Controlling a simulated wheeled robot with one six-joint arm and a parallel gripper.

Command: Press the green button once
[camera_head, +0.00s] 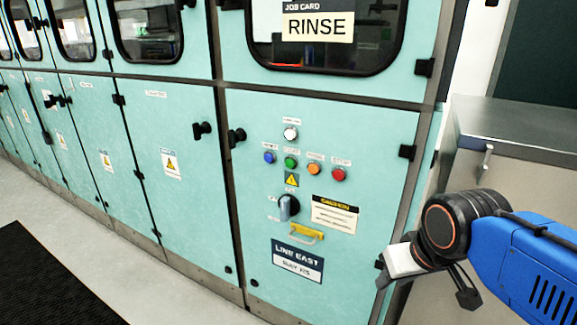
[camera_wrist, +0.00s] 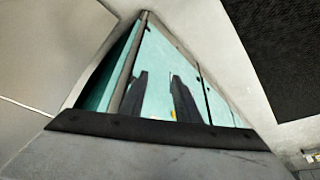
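The green button (camera_head: 290,162) is in a row on the teal cabinet door in the head view, between a blue button (camera_head: 269,157) and an orange button (camera_head: 314,168). A red button (camera_head: 338,174) is at the row's right end. My gripper (camera_head: 424,284) is low and right of the button row, well apart from the green button. In the wrist view my gripper (camera_wrist: 160,76) shows two dark fingers with a gap between them, empty. The green button cannot be made out in the wrist view.
Above the row is a white round button or lamp (camera_head: 290,133). Below it are a dark rotary knob (camera_head: 288,207) and a yellow handle (camera_head: 306,233). A grey metal cabinet (camera_head: 520,130) stands at the right. A black mat (camera_head: 45,280) lies on the floor at the left.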

